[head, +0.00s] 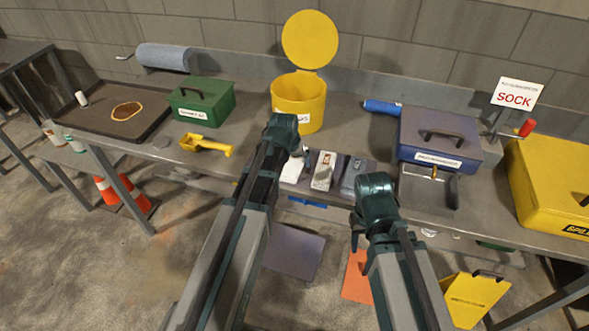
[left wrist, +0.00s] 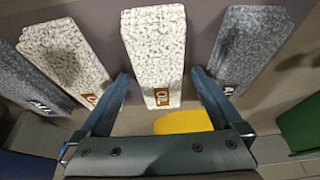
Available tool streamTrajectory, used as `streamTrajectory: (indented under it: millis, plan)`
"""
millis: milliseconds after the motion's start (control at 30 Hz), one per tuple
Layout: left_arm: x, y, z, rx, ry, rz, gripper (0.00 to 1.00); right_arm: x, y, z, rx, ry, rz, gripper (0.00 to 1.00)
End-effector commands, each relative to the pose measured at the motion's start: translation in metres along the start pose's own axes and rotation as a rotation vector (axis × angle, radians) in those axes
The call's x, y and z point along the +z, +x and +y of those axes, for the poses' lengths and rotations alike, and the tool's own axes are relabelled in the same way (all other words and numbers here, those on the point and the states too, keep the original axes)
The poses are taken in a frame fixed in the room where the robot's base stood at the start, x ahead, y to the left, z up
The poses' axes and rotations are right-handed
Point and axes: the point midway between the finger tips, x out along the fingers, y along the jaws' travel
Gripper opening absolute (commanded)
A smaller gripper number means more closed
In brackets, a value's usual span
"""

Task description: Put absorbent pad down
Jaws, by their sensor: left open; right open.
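Several absorbent pads lie side by side at the table's front edge. A speckled white pad marked OIL (left wrist: 155,55) lies between the fingers of my left gripper (left wrist: 158,100); it also shows in the head view (head: 293,169). My left gripper is open, and no firm contact with the pad can be seen. Another white pad (left wrist: 66,58) and grey pads (left wrist: 254,45) lie beside it. My right gripper (head: 358,228) is open and empty, in front of the table edge. A brown spill (head: 127,111) lies on the dark tray (head: 150,127) at the left.
A yellow bin (head: 298,103) with its lid up stands behind the pads. A green box (head: 205,106) and yellow scoop (head: 206,146) are to the left. A blue-grey box (head: 435,142), a SOCK sign (head: 515,96) and a yellow case (head: 550,185) are to the right.

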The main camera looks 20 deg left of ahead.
Motion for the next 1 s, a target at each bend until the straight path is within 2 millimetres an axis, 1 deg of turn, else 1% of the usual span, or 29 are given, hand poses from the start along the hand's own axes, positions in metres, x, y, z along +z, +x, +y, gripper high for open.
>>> streamTrajectory:
  millis: [33, 233, 267, 400, 667, 700, 733, 767, 1000]
  plan:
    - [0.0003, 0.0044, 0.0000, 0.000, 0.000, 0.000, 1.00, -0.0002, 0.0041, -0.0004, 0.000, 0.000, 0.000, 0.50]
    - [-0.0002, 0.0022, 0.0001, 0.000, 0.000, 0.000, 1.00, -0.0001, 0.0020, -0.0002, 0.000, 0.000, 0.000, 0.50]
    - [-0.0002, 0.0022, 0.0001, 0.000, 0.000, 0.000, 0.96, -0.0001, 0.0019, -0.0002, 0.000, 0.000, 0.000, 0.50]
    - [-0.0002, 0.0022, 0.0001, 0.000, 0.000, 0.000, 0.71, -0.0001, 0.0019, -0.0002, 0.000, 0.000, 0.000, 0.50]
    - [-0.0001, 0.0022, 0.0001, 0.000, 0.000, 0.000, 0.24, -0.0001, 0.0020, -0.0002, 0.000, 0.000, 0.000, 0.50]
    - [-0.0002, 0.0022, 0.0001, 0.000, 0.000, 0.000, 0.17, -0.0001, 0.0020, -0.0002, 0.000, 0.000, 0.000, 0.50]
    - [-0.0002, 0.0022, 0.0001, 0.000, 0.000, 0.000, 0.15, -0.0001, 0.0020, -0.0002, 0.000, 0.000, 0.000, 0.50]
    - [-0.0002, 0.0022, 0.0001, 0.000, 0.000, 0.000, 0.07, -0.0001, 0.0020, -0.0002, 0.000, 0.000, 0.000, 0.50]
    - [-0.0007, 0.0012, 0.0001, 0.000, 0.000, 0.000, 0.07, 0.0000, 0.0008, -0.0001, 0.000, 0.000, 0.000, 0.50]
